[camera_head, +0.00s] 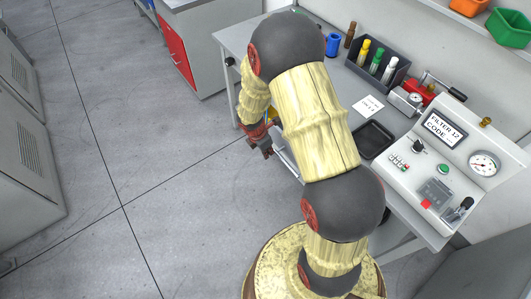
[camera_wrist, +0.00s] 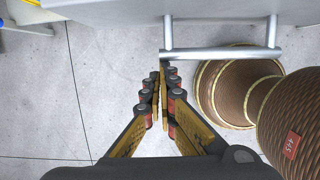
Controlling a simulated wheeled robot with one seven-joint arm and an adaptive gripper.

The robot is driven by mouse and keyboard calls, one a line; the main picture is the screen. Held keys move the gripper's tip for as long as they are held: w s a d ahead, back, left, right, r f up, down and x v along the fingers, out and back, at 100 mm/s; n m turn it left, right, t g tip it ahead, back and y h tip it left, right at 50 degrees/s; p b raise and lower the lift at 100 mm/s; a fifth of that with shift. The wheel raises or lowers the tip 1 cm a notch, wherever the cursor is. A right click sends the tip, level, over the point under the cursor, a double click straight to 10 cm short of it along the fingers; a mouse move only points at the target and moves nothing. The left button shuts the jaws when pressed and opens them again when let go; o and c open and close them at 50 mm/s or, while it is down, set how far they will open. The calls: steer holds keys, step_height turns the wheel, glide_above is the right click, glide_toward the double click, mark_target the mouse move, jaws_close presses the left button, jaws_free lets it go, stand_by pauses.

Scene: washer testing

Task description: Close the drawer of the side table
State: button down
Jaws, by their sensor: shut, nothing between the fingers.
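The side table (camera_head: 232,40) is a light grey bench, and my arm hides much of its front side. In the wrist view the grey drawer (camera_wrist: 240,12) shows along the top edge, with a metal bar handle (camera_wrist: 225,53) standing out from it on two posts. How far the drawer stands open cannot be told. My gripper (camera_wrist: 163,68) is shut and empty, its fingertips close to the left end of the handle. Contact with it is unclear. In the head view my gripper (camera_head: 263,146) is low at the table's front, beside my arm.
On the table stand a dark bottle rack (camera_head: 378,69), a black tray (camera_head: 374,140) and a control panel (camera_head: 430,170) with a gauge. A red-fronted cabinet (camera_head: 177,52) stands behind. Grey cabinets (camera_head: 25,120) line the left. The floor (camera_head: 140,190) between is clear.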

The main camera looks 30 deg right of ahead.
steer(key=d+p, duration=0.1)
steer(key=d, duration=0.2)
steer(key=d+p, duration=0.2)
steer(key=d, duration=0.2)
steer(key=w+d+p, duration=0.1)
steer(key=d+p, duration=0.1)
steer(key=d, duration=0.2)
steer(key=shift+d+r, duration=0.15)
steer(key=shift+d, duration=0.35)
